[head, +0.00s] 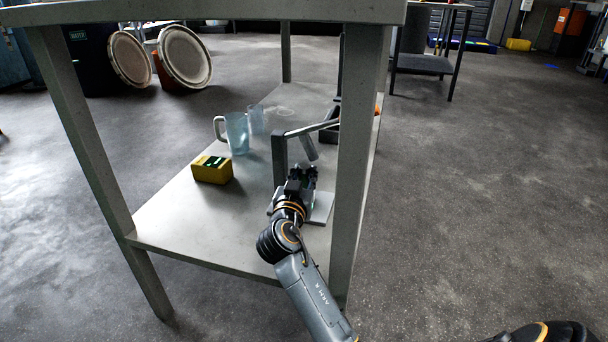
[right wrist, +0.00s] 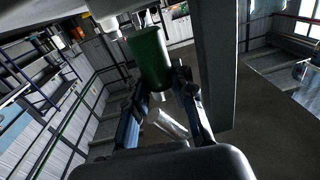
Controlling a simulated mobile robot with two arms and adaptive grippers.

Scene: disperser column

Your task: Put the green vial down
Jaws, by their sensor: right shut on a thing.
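The green vial (right wrist: 150,58) shows in the right wrist view at the fingertips of my right gripper (right wrist: 165,85), which is shut on it. In the head view my right gripper (head: 302,175) is over the lower shelf, beside a dark upright stand (head: 280,158) with a pale base plate (head: 321,207). The vial cannot be made out clearly there, as the gripper covers it. I cannot tell whether the vial touches anything below it. My left gripper is in neither view.
The table's lower shelf (head: 190,222) holds a yellow box (head: 206,172) with a green top, a bluish jug (head: 237,134) and a clear cup (head: 256,119). A table leg (head: 352,160) stands close to the right of my arm. The shelf's front left is clear.

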